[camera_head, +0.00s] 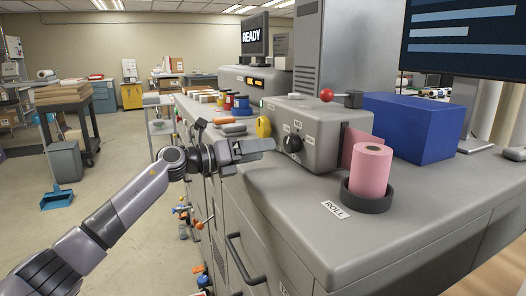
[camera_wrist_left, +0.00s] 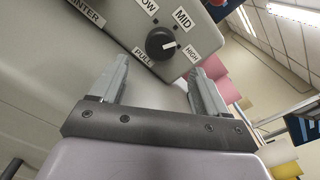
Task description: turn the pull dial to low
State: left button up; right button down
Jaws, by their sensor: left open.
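The pull dial (camera_head: 292,143) is a round black knob on the front of a grey box on the counter. In the left wrist view the dial (camera_wrist_left: 160,44) has LOW, MID, HIGH and PULL labels around it. Its pale mark appears to point toward the HIGH label (camera_wrist_left: 191,54). My left gripper (camera_head: 266,146) is just to the left of the dial in the head view. Its two fingers (camera_wrist_left: 160,78) are apart and empty, with the dial beyond and between their tips, seemingly not touched. My right gripper is not in view.
A pink roll (camera_head: 369,170) stands in a dark holder to the right of the box. A blue box (camera_head: 412,128) sits behind it. A red-knobbed lever (camera_head: 327,95) tops the grey box. Colored spools (camera_head: 241,105) stand farther back. The counter front is clear near the ROLL label (camera_head: 335,210).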

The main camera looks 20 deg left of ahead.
aim_at(287, 144)
pick_arm(q)
jog(key=shift+d+m+b, duration=0.25)
jog(key=shift+m+b, duration=0.25)
jog(key=shift+m, duration=0.1)
jog(key=m+b, duration=0.1)
jog(key=m, duration=0.1)
jog(key=m+b, duration=0.1)
jog(key=m, duration=0.1)
jog(key=m+b, duration=0.1)
jog(key=m, duration=0.1)
jog(key=shift+s+d+b, duration=0.1)
jog(key=shift+d+b, duration=0.2)
jog(key=shift+b, duration=0.1)
jog(key=shift+a+r+m+y+b, duration=0.15)
jog(key=shift+m+b, duration=0.1)
jog(key=shift+m, duration=0.3)
jog(key=shift+a+f+m+y+b, duration=0.15)
jog(key=shift+m+b, duration=0.1)
jog(key=shift+m, duration=0.3)
jog(key=shift+r+t, duration=0.15)
jog(key=shift+t, duration=0.15)
jog(key=shift+w+d+r, duration=0.1)
jog(key=shift+w, duration=0.2)
jog(key=p+x, duration=0.1)
jog(key=x, duration=0.3)
jog(key=shift+w+d, duration=0.1)
jog(key=shift+d, duration=0.1)
jog(key=shift+x, duration=1.05)
